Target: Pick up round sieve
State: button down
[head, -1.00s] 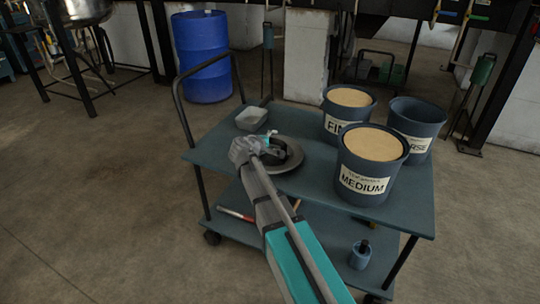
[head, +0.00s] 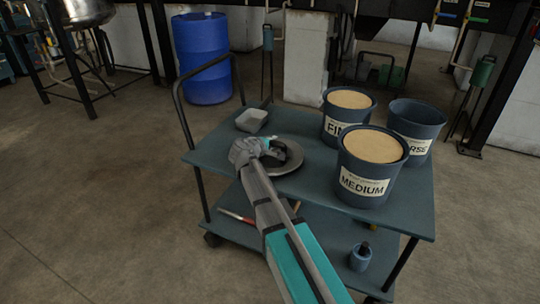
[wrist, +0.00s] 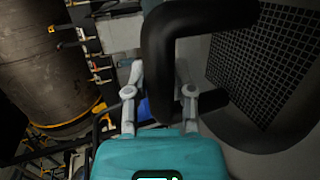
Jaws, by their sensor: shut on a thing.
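The round sieve (head: 287,164) is a grey round pan with a black handle, seen over the left part of the cart's top shelf in the head view. In the wrist view its square dark mesh (wrist: 262,62) and thick black handle (wrist: 163,60) show at close range. My gripper (head: 250,147) is at the sieve's left side. In the wrist view its two fingers (wrist: 160,78) stand on either side of the black handle and are shut on it. My gripper hides part of the sieve in the head view. I cannot tell whether the sieve touches the shelf.
On the cart's top (head: 212,146), a medium bucket (head: 365,188), a fine bucket (head: 332,128) and a coarse bucket (head: 413,123) stand to the right. A small grey tray (head: 251,121) lies behind the sieve. A blue drum (head: 205,60) stands beyond the cart.

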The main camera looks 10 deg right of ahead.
jog(key=shift+r, duration=0.1)
dwell(0.4)
notch_tip(320, 180, up, 3)
jog(key=p, duration=0.2)
jog(key=shift+f+p, duration=0.2)
jog(key=shift+p, duration=0.2)
jog(key=s+d+r+p, duration=0.1)
jog(key=s+r+p, duration=0.9)
jog(key=s, duration=0.4)
jog(key=shift+d, duration=0.4)
jog(key=shift+r, duration=0.15)
